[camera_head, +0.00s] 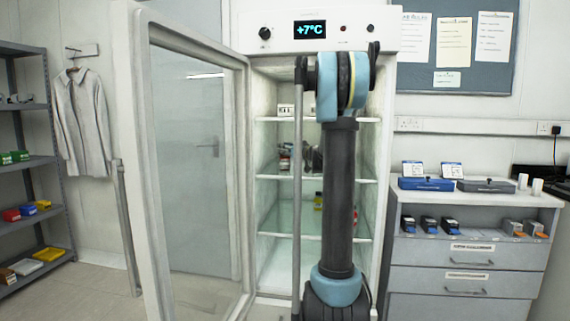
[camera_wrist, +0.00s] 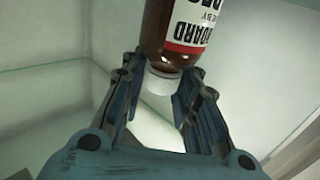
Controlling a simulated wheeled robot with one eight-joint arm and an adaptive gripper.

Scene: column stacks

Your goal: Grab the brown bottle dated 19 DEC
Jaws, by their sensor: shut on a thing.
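A brown bottle (camera_wrist: 186,30) with a white cap (camera_wrist: 160,83) and a white, black and red label shows at the top of the wrist view. It appears upside down in that picture, and its far end is cut off by the frame. The label print is inverted and partly cut off; I cannot read its full date. My gripper (camera_wrist: 158,88) is shut on the bottle near its cap end, with one blue finger on each side. In the head view my arm stands in front of the open fridge (camera_head: 262,90), and my gripper is hidden behind it.
The fridge's glass door (camera_head: 245,180) stands open on the left. Small bottles (camera_head: 285,160) stand on the middle shelf, and another item (camera_head: 318,200) sits lower, partly hidden by my arm. A drawer cabinet (camera_head: 470,255) stands right; shelving (camera_head: 35,160) stands far left.

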